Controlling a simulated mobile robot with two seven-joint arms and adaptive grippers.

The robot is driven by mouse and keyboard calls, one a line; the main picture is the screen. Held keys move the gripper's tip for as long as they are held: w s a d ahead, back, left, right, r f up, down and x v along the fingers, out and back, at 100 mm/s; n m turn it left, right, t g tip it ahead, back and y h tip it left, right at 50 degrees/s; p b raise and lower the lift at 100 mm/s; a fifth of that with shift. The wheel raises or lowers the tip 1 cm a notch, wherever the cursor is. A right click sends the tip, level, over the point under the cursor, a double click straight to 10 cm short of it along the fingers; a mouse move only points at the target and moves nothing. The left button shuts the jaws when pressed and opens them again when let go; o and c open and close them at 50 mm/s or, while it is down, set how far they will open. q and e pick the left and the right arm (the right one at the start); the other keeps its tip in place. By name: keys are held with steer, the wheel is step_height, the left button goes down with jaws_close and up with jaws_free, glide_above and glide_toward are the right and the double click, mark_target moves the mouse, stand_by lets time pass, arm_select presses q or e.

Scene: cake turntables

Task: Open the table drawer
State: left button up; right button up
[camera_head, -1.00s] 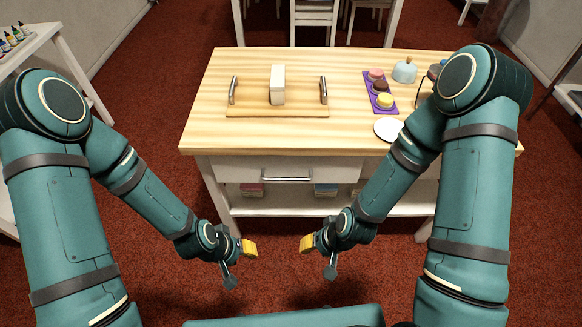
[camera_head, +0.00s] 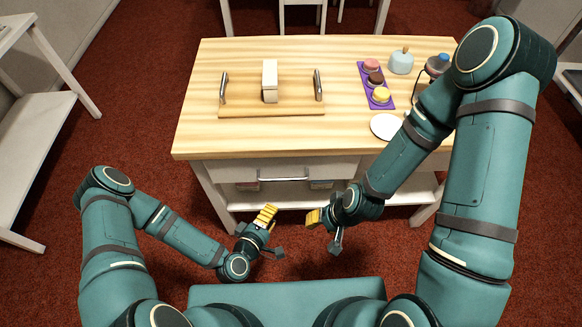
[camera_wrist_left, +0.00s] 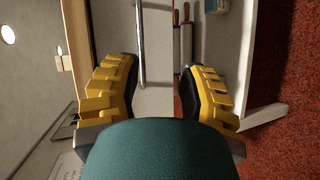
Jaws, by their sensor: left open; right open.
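The wooden-topped table (camera_head: 200,130) has a white drawer (camera_head: 335,168) under its front edge. The drawer looks shut in the head view. Its metal bar handle (camera_head: 284,179) runs level across the front. My left gripper (camera_head: 266,215) is open and empty, below and in front of the handle. In the left wrist view the handle (camera_wrist_left: 140,45) shows upright beyond the two yellow fingers (camera_wrist_left: 160,90), nearer the left finger and not visibly gripped. My right gripper (camera_head: 314,219) is open and empty, low in front of the table, right of the left gripper.
On the table are a wooden tray (camera_head: 245,107) with metal handles, a white block (camera_head: 270,82), a purple tray (camera_head: 364,80) of small cakes, a plate (camera_head: 385,127) and a light blue dome (camera_head: 401,62). A lower shelf (camera_head: 395,195) lies under the drawer. A white shelf unit (camera_head: 45,120) stands left.

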mark_target(287, 179)
arm_select(q)
steer(key=w+d, duration=0.1)
steer(key=w, duration=0.3)
steer(key=w+d+n+t+b, duration=0.1)
steer(key=w+d, duration=0.1)
steer(key=w, duration=0.3)
steer(key=w+d+f+n, duration=0.1)
steer(key=w+d, duration=0.1)
steer(key=w, duration=0.2)
steer(key=shift+w+d+f+t+y, duration=0.1)
steer(key=shift+w+d+t+y, duration=0.05)
steer(key=shift+d+t+y, duration=0.2)
arm_select(e)
steer(key=shift+w+d+f, duration=0.15)
steer(key=shift+w+f, duration=0.3)
steer(key=shift+f, duration=0.1)
arm_select(q)
steer(key=shift+o, duration=0.2)
steer(key=shift+a, duration=0.1)
jaws_close()
